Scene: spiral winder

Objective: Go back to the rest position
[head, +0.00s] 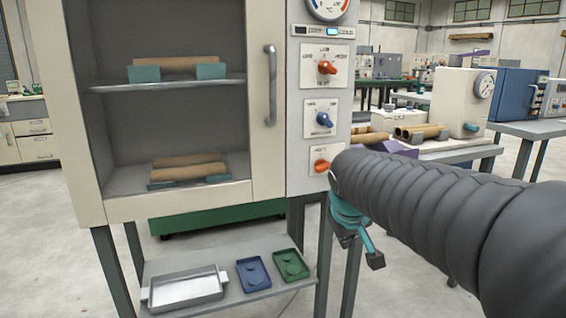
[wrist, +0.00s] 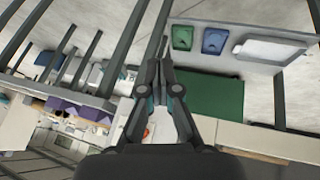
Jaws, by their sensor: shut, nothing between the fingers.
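My gripper (head: 362,252) hangs at the end of my dark ribbed arm, in front of the right side of the cream cabinet (head: 76,110). It is close to the lowest orange knob (head: 322,166), and the arm hides part of that panel. In the wrist view my gripper (wrist: 163,48) has its fingers together and holds nothing. I cannot tell whether it touches the cabinet.
The cabinet holds brown tubes (head: 178,64) on teal supports on two levels. A low shelf (head: 218,300) bears a metal tray (head: 185,289), a blue tray (head: 253,272) and a green tray (head: 291,264). A bench (head: 455,148) with tubes and a gauge machine stands behind, right.

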